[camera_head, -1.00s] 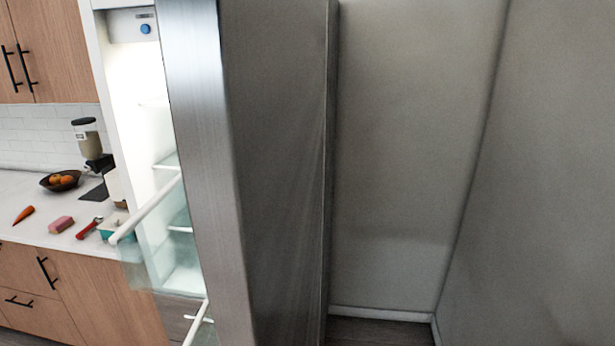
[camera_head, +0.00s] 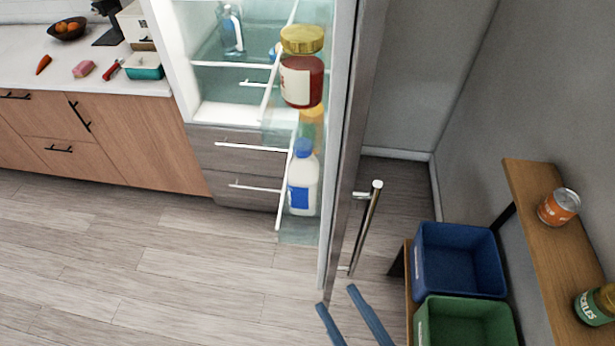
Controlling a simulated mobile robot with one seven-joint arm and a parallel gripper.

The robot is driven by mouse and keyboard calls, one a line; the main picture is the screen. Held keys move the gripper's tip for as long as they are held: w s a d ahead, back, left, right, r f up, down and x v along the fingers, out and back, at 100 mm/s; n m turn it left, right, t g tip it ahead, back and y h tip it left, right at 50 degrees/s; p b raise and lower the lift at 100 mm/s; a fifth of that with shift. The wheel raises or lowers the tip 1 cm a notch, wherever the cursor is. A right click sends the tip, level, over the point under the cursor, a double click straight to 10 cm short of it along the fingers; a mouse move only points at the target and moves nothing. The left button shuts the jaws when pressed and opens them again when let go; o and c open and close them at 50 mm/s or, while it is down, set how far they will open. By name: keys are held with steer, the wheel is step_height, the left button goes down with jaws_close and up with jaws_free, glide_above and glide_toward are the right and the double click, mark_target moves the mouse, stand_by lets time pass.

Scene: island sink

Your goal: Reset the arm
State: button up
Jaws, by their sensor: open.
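My gripper (camera_head: 336,297) shows at the bottom centre as two blue-grey fingers spread apart, with nothing between them. Its fingertips point up toward the lower end of the metal handle (camera_head: 366,228) on the open fridge door (camera_head: 343,150). A gap shows between the fingertips and the handle in the picture; I cannot tell the depth. The rest of my arm is out of view.
The open fridge (camera_head: 240,115) holds a red jar (camera_head: 302,85) and a white bottle (camera_head: 302,180) in its door. Blue (camera_head: 455,262) and green (camera_head: 465,325) bins and a wooden shelf (camera_head: 545,215) stand at right. Wooden floor (camera_head: 150,260) is clear at left.

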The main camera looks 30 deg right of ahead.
steer(key=w+a+r+m+t+h+b, duration=0.1)
steer(key=w+a+r+m+t+h, duration=0.15)
steer(key=w+r, duration=0.8)
steer(key=w+a+r+m+t+h+b, duration=0.1)
steer(key=w+a+r+t+h+b, duration=0.15)
steer(key=w+r, duration=0.8)
steer(key=s+a+r+n+t+y, duration=0.1)
steer(key=s+a+r, duration=0.3)
steer(key=r, duration=0.8)
steer(key=s+a+r+n+t+y+b, duration=0.1)
steer(key=s+a+r+n+y, duration=0.1)
steer(key=r, duration=1.1)
steer(key=shift+s+a+r+t+y, duration=0.15)
steer(key=shift+s+a+t+y, duration=0.25)
steer(key=shift+s+a+y, duration=0.6)
steer(key=shift+w+a+h, duration=0.1)
steer(key=shift+w+h, duration=0.15)
steer(key=shift+h, duration=0.15)
